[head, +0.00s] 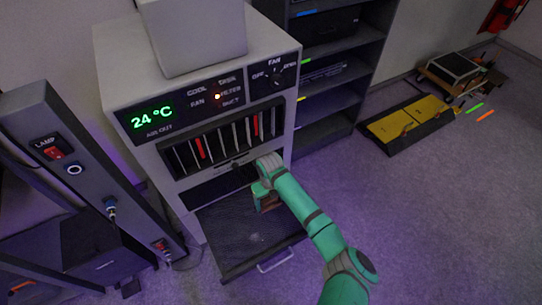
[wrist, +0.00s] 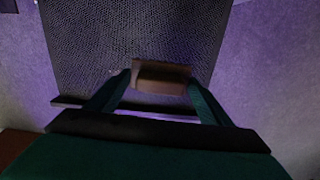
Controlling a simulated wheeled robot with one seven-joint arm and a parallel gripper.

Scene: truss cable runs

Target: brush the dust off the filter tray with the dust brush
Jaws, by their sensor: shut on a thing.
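The filter tray (head: 222,222) is a dark mesh drawer pulled out of the lower front of the grey cabinet, with a pale handle (head: 275,262) on its front edge. Its mesh fills the middle of the wrist view (wrist: 85,45). My gripper (head: 264,200) is over the right part of the tray, partly hidden by my green arm. In the wrist view my gripper (wrist: 160,85) is shut on a brown block, the dust brush (wrist: 162,72). The bristles are hidden, so I cannot tell whether they touch the mesh. A faint pale patch, perhaps dust, shows on the tray (head: 253,238).
The cabinet (head: 125,85) has a lit 24 °C display and a slot of upright filters above the tray. A lamp post (head: 75,150) stands at left and a dark shelf (head: 335,75) at right.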

